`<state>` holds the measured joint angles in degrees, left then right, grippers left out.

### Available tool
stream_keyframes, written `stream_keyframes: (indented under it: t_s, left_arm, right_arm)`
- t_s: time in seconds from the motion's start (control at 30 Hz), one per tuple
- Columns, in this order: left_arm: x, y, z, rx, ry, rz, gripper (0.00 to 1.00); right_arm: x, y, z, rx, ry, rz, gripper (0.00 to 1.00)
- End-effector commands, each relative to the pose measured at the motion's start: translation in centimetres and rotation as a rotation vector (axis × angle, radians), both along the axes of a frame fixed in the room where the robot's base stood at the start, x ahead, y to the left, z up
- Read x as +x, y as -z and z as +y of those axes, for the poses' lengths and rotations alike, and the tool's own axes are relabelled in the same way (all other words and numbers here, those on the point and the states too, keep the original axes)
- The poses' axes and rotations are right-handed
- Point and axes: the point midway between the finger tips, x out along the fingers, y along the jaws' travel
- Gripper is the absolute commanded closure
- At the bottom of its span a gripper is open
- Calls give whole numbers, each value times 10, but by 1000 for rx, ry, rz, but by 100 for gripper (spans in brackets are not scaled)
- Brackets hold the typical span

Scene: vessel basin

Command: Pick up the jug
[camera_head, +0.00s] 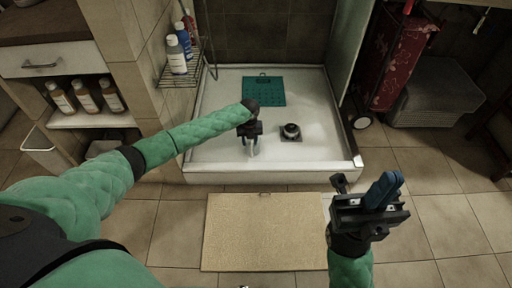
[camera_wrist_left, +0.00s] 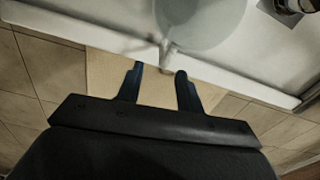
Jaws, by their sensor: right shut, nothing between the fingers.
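The jug (camera_wrist_left: 205,22) is a pale, translucent vessel at the top of the left wrist view, partly cut off by the frame edge. A narrow part that looks like its handle (camera_wrist_left: 165,52) points toward my left gripper. In the head view the jug is mostly hidden by my left gripper (camera_head: 250,140), at the front of the shower basin (camera_head: 215,165). My left gripper (camera_wrist_left: 160,72) is open, its blue fingers apart, with the narrow part just beyond and between the fingertips; contact cannot be told. My right gripper (camera_head: 382,190) is shut and empty, over the floor at right.
A dark drain piece (camera_head: 291,133) and a teal mat or scale (camera_head: 264,91) are in the basin. A wire rack with bottles (camera_head: 176,55) hangs at left. A beige bath mat (camera_head: 262,235) lies before the basin's raised front edge. A red bag (camera_head: 402,55) stands at right.

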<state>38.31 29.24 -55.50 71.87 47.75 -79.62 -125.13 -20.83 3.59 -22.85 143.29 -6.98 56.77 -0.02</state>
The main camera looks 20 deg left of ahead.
Motion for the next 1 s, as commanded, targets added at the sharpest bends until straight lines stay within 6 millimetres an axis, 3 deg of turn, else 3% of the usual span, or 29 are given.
stream_keyframes:
  t_s: [0.43,0.73,1.0]
  left_arm:
    - [-1,35,-3,1,3,1,63]
    - [-3,73,-8,0,1,2,63]
    - [-2,77,-7,0,1,0,63]
  right_arm:
    - [0,5,2,13,-18,-6,100]
    - [2,10,5,26,-45,-9,100]
    - [1,9,6,28,-50,-8,100]
